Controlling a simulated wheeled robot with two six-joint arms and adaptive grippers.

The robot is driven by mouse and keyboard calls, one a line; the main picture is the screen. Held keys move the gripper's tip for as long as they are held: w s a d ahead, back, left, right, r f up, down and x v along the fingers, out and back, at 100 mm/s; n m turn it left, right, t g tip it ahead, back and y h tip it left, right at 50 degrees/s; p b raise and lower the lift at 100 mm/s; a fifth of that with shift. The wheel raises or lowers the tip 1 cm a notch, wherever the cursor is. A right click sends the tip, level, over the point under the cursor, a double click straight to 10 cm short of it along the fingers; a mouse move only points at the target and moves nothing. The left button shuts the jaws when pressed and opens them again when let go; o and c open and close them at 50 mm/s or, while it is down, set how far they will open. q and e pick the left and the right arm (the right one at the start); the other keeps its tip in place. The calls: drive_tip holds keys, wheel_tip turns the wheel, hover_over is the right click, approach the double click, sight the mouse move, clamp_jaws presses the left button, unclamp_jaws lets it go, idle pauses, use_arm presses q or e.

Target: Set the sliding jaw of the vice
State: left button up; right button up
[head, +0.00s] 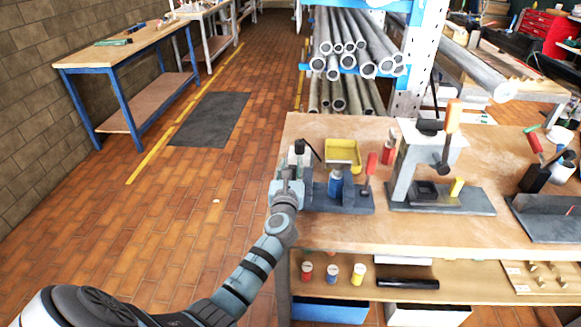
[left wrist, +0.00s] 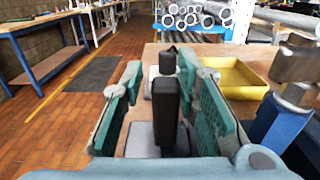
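A vice-like fixture with a dark grey base (head: 350,204) stands at the left end of the workbench. It carries a blue cylindrical part (head: 336,184) and a red-handled lever (head: 370,164). My left gripper (head: 297,168) is at the fixture's left end. In the left wrist view its teal fingers (left wrist: 165,105) are open on either side of an upright black handle (left wrist: 165,112). A gap shows on the handle's left; the right finger is close to it, and contact cannot be told. The sliding jaw cannot be clearly told apart. My right gripper is not in view.
A yellow tray (head: 343,153) lies behind the fixture. A grey stand (head: 413,165) with an orange handle is to the right, and a black clamp (head: 535,177) further right. Metal pipes (head: 350,45) are racked behind the workbench (head: 450,230).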

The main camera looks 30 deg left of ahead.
use_arm(q)
drive_tip(key=shift+d, duration=0.1)
drive_tip(key=v, duration=1.2)
drive_tip(key=shift+f, duration=0.1)
